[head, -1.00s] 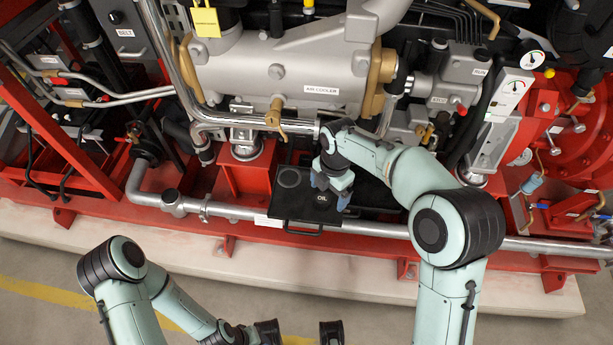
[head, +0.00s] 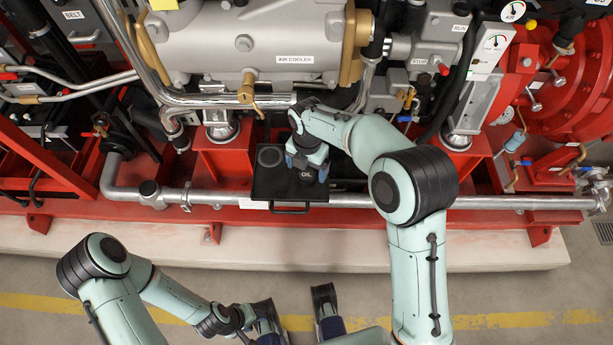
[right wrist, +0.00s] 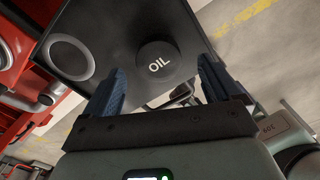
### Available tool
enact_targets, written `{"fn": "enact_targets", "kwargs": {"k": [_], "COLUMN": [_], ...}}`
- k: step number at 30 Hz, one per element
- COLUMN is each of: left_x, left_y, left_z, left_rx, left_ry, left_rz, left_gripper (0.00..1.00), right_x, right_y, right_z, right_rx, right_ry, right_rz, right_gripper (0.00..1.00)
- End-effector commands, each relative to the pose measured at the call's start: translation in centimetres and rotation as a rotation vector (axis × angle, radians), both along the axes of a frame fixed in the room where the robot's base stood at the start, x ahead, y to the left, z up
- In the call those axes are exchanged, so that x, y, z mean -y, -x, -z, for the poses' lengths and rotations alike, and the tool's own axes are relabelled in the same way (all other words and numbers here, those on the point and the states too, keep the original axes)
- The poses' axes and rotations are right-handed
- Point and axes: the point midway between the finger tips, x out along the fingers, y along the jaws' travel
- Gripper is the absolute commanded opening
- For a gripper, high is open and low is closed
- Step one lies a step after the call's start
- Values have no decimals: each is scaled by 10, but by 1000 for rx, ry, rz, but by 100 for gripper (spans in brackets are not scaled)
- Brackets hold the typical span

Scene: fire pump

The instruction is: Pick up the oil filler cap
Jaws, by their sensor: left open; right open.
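The oil filler cap (right wrist: 158,62) is a round black cap marked OIL on a black tray (right wrist: 105,22). In the right wrist view it lies ahead of the fingertips, in line with the gap between them. In the head view the cap (head: 306,174) shows at the fingertips of my right gripper (head: 307,172), partly covered by it. My right gripper (right wrist: 158,85) is open, its two blue fingers apart with nothing between them. My left gripper (head: 297,312) is open and empty above the floor in front of the machine.
A ring-shaped recess (right wrist: 66,58) lies on the tray beside the cap. The tray has a front handle (head: 290,208) and stands by a grey pipe (head: 400,201) along the red frame. The air cooler (head: 255,45) is behind. The floor in front is clear.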

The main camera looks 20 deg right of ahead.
Motion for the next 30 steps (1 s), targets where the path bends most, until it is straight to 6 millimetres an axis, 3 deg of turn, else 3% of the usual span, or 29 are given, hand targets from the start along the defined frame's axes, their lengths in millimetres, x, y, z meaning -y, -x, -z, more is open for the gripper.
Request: {"fn": "enact_targets", "kwargs": {"k": [3,6,14,18,20,30], "left_x": [0,0,0,0,0,0], "left_y": [-1,-2,-2,-2,-2,-2], "left_z": [4,5,4,4,4,4], "left_rx": [5,7,7,7,7,6], "left_ry": [-1,-2,-1,-1,-1,-1], "left_rz": [-2,-1,-1,-1,-1,-1], "left_gripper": [43,43,43,43,43,43], "right_x": [-1,-1,-1,-1,-1,-1], "right_y": [0,-1,-1,-1,-1,-1], "right_z": [20,28,29,29,29,24], "right_rx": [-4,-1,0,0,0,3], "right_ry": [1,1,0,0,0,-2], "right_rz": [0,1,1,1,1,2], "right_gripper": [91,91,91,45,30,30]}}
